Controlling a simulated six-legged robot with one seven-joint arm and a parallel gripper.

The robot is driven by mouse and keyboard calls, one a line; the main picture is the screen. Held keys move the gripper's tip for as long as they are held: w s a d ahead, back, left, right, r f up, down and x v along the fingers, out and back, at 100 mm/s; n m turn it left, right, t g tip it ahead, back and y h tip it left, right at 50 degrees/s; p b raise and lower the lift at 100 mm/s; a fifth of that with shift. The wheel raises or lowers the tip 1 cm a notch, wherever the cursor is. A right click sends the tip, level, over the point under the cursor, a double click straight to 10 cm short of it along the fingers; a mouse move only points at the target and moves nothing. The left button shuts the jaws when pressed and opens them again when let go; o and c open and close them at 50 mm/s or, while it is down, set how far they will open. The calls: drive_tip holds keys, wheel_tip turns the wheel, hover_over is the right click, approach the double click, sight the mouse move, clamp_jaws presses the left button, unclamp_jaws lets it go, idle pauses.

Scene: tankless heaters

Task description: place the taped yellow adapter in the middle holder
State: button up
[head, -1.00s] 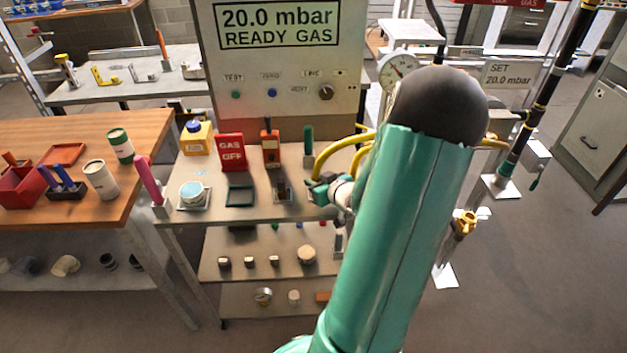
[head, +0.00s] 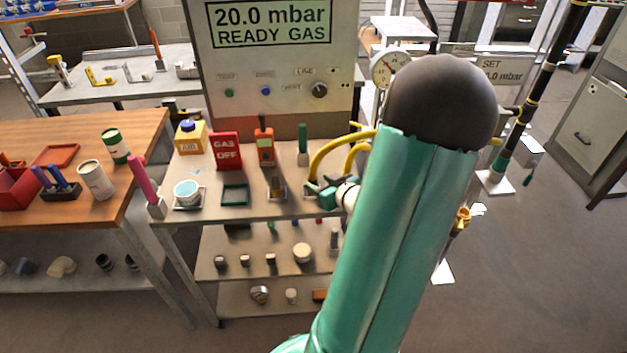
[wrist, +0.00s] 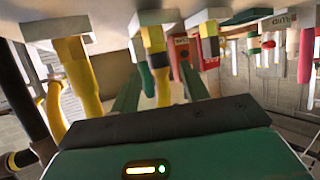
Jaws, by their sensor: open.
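In the wrist view, which looks upside down, my gripper (wrist: 162,90) has two green fingers spread apart. A yellow adapter with a dark tape band (wrist: 160,60) shows between and beyond the fingertips, at a pale square base (wrist: 155,17). I cannot tell whether the fingers touch it. A second yellow and black piece (wrist: 209,45) is at another pale base (wrist: 205,15) to the right. A small holder (head: 277,188) stands on the bench by the green frame tray (head: 235,195). Which holder is the middle one is unclear.
Yellow hoses (head: 330,152) rise close beside my arm and show at left in the wrist view (wrist: 78,75). A red GAS OFF sign (head: 226,151), an orange meter (head: 265,145), a green post (head: 302,140) and a pink bar (head: 139,178) stand on the bench.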

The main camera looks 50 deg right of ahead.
drive_tip(key=v, duration=0.7)
drive_tip(key=w+a+r+n+g+h, duration=0.15)
drive_tip(key=w+a+r+g, duration=0.25)
drive_tip(key=w+a+r, duration=0.65)
drive_tip(key=s+a+r+g+y, duration=0.1)
drive_tip(key=s+a+r+y, duration=0.1)
drive_tip(key=a, duration=0.7)
drive_tip(key=s+a+r+n+g+y, duration=0.1)
drive_tip(key=s+a+y, duration=0.1)
drive_tip(key=a, duration=0.7)
drive_tip(key=s+a+r+n+g+y, duration=0.1)
drive_tip(key=s+a+r+y, duration=0.1)
drive_tip(key=a, duration=0.7)
drive_tip(key=shift+s+r, duration=0.35)
drive_tip(key=shift+s, duration=0.35)
